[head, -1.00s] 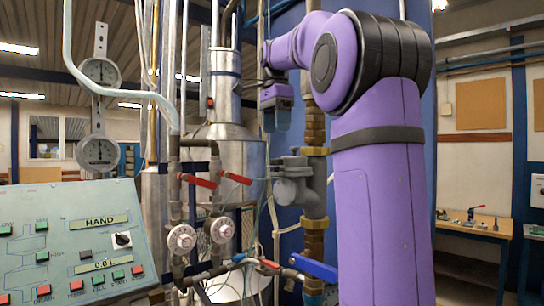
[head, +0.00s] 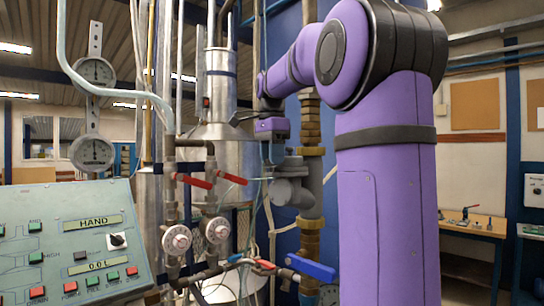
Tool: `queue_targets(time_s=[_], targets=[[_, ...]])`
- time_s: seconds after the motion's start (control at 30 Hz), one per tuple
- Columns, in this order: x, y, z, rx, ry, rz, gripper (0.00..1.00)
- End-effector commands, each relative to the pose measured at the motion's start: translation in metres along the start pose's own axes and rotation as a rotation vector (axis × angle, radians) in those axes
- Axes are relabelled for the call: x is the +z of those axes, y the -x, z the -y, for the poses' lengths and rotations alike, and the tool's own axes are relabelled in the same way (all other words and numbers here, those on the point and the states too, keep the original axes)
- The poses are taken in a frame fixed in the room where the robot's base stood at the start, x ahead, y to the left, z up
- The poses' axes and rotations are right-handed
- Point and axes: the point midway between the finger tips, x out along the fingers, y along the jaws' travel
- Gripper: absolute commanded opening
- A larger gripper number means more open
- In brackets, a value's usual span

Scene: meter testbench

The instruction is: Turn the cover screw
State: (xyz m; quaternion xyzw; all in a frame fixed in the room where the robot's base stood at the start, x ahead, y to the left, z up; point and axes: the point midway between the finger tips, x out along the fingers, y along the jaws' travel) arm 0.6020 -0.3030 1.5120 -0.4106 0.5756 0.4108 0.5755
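My purple arm reaches in from the right, and my gripper (head: 273,152) points down at the middle of the view. Its fingers are small and dark here, and I cannot tell whether they are open or shut. Just below and right of the fingers is a grey meter-like body (head: 291,184) on the vertical pipe. In the picture the fingertips overlap its upper left edge; I cannot tell whether they touch it. The cover screw cannot be made out; it is too small or hidden.
Red-handled valves (head: 193,181) and white round handwheels (head: 177,239) stand left of the meter body. A blue lever (head: 311,266) lies below it. A sloped control panel (head: 75,243) fills the lower left. A steel tank (head: 236,158) stands behind.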

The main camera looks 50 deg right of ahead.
Motion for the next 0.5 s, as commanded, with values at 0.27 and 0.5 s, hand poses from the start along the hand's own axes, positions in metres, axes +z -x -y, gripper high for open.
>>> queue_targets(time_s=[0.27,0.5], targets=[[0.0,0.0002,0.0001,0.0,0.012,0.0,0.12],[0.0002,0.0004,0.0001,-0.001,0.176,0.0,0.12]])
